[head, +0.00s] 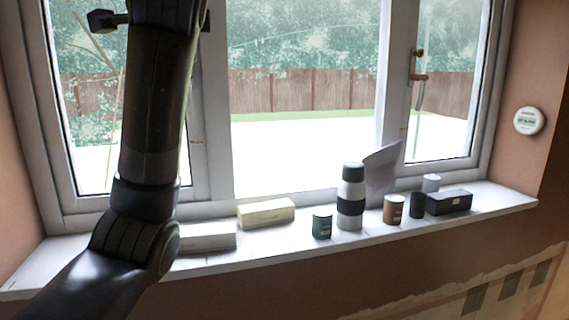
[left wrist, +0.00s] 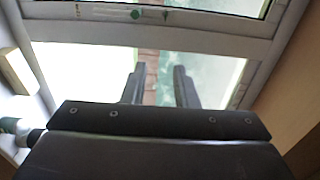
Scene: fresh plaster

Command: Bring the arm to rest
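My left arm (head: 152,110) comes in from the lower left of the head view, bends at an elbow over the sill and rises in front of the window, out of the top of the picture. Its gripper is not clearly seen there. In the left wrist view my left gripper (left wrist: 157,72) has its two dark fingers apart, with nothing between them and the window behind. My right arm and gripper are in neither view.
A round white thermostat (head: 528,120) is on the right wall.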

